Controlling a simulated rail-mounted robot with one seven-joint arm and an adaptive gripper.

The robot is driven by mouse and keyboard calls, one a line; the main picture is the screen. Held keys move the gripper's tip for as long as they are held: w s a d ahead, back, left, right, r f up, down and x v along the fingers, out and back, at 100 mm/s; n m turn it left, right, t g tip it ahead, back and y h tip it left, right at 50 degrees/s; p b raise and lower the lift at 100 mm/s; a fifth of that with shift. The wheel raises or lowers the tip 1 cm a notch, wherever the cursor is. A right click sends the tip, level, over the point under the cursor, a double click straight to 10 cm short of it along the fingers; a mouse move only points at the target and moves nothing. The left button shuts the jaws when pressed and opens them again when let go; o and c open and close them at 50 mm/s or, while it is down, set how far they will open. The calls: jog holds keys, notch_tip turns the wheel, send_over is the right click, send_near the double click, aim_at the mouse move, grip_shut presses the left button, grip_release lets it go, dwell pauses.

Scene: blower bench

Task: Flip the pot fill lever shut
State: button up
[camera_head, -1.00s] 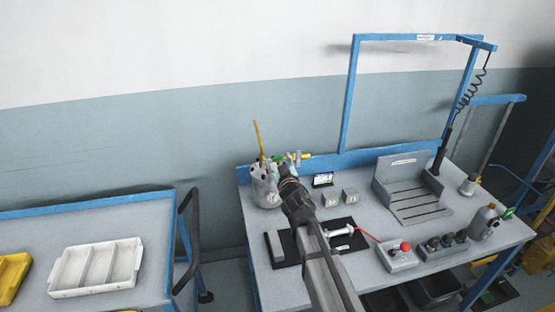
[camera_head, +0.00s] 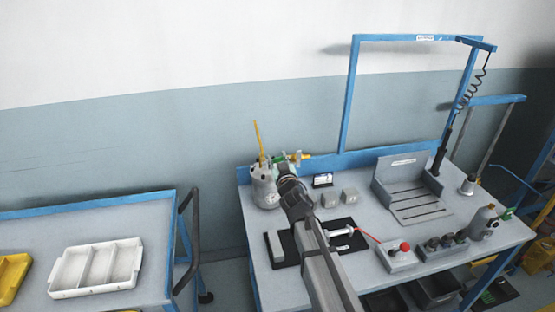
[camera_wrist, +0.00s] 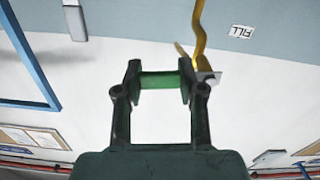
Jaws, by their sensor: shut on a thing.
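The pot (camera_head: 264,186) is a light grey vessel at the back left of the bench, with a yellow rod standing up and a yellow fitting (camera_head: 305,156) on its right. My gripper (camera_wrist: 160,80) is shut on a green bar, which looks like the pot fill lever's grip; the bar spans between both fingertips. A yellow curved piece (camera_wrist: 198,35) with a small grey bracket is just right of the fingers in the wrist view. A white label reading FILL (camera_wrist: 241,31) appears upside down there. In the head view my wrist hides part of the pot and the lever.
A grey slotted fixture (camera_head: 408,187), a control box with a red button (camera_head: 399,256) and a bottle (camera_head: 483,222) are farther right. A blue frame (camera_head: 349,95) rises behind.

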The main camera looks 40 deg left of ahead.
jog(key=shift+f+m, duration=0.35)
jog(key=shift+m, duration=0.65)
jog(key=o, duration=1.2)
jog(key=shift+d, duration=0.1)
jog(key=v, duration=1.1)
jog(key=shift+s+d, duration=0.25)
jog(key=shift+d, duration=0.1)
